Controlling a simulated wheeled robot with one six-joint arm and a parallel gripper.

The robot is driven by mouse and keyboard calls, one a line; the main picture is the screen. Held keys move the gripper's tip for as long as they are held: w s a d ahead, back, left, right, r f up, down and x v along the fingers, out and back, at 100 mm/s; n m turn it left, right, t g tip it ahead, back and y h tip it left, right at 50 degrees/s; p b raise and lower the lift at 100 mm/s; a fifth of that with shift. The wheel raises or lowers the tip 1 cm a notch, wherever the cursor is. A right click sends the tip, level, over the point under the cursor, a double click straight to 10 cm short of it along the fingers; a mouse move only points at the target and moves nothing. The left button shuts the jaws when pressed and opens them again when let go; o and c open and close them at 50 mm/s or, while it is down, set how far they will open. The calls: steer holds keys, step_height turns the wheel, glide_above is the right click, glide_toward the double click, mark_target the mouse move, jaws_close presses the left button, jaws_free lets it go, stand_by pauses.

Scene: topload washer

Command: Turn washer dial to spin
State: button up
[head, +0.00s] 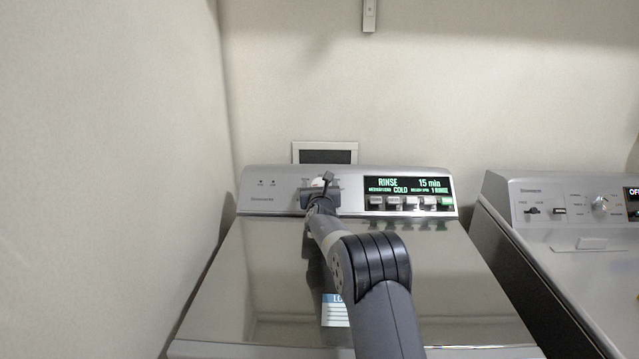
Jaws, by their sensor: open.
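The washer (255,265) stands ahead with its lid closed. Its control panel (275,184) runs along the back, and the lit display (408,186) reads RINSE, 15 min and COLD. My gripper (320,186) is open at the panel, left of the display, in front of where the dial (318,181) shows as a small pale patch. The gripper hides most of the dial, so its pointer cannot be read. I cannot tell whether the fingers touch the dial.
A row of buttons (403,202) lies under the display, close to the right of my gripper. A second appliance (590,245) with its own knob stands to the right. A wall (110,180) is close on the left. A small dark framed panel (325,153) is behind the washer.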

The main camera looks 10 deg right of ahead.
steer(key=shift+w, duration=0.1)
steer(key=shift+c, duration=0.5)
steer(key=c, duration=0.9)
steer(key=shift+o, duration=0.2)
steer(key=shift+r+m+h+p, duration=0.25)
steer(key=shift+m+h+p, duration=0.2)
steer(key=shift+p, duration=0.2)
steer(key=m+h+p, duration=0.2)
steer(key=m+p, duration=0.1)
steer(key=shift+r+g+h, duration=0.1)
steer(key=shift+g+h, duration=0.25)
steer(key=shift+g, duration=0.05)
steer(key=shift+m+g+h+p, duration=0.4)
steer(key=shift+m+h+p, duration=0.5)
steer(key=shift+m, duration=0.35)
steer(key=shift+d+f, duration=0.1)
steer(key=shift+f, duration=0.15)
